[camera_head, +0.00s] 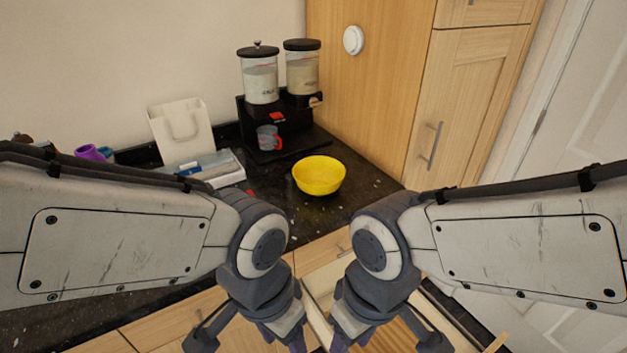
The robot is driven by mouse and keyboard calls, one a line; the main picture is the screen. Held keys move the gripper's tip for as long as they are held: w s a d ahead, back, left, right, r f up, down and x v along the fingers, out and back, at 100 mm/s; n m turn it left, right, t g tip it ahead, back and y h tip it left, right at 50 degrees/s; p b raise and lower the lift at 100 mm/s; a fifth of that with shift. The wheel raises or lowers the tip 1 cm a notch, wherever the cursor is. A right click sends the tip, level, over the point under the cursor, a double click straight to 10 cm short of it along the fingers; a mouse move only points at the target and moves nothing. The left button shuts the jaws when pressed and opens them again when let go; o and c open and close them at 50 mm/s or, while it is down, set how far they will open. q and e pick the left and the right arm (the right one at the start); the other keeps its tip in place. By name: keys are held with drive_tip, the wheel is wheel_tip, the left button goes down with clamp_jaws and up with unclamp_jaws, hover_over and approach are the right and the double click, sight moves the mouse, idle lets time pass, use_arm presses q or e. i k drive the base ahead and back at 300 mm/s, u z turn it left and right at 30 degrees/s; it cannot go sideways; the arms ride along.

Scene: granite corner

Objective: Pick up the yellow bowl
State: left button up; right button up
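The yellow bowl (320,175) stands upright on the dark granite counter (315,215), near its front edge and close to the corner. It looks empty. My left gripper (270,340) hangs low at the bottom of the view, in front of and below the bowl. My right gripper (372,340) hangs beside it, to the right. Both are apart from the bowl. Their fingertips are partly cut off by the lower edge, so I cannot tell how far they are open.
A dispenser machine with two clear canisters (260,80) stands behind the bowl, with a grey and red mug (268,138) on it. A tall wooden cabinet (375,90) rises at the right.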

sight(319, 175)
drive_tip(key=u, duration=0.05)
drive_tip(key=k, duration=0.5)
drive_tip(key=u, duration=1.4)
drive_tip(key=i, duration=0.85)
drive_tip(key=z, duration=2.25)
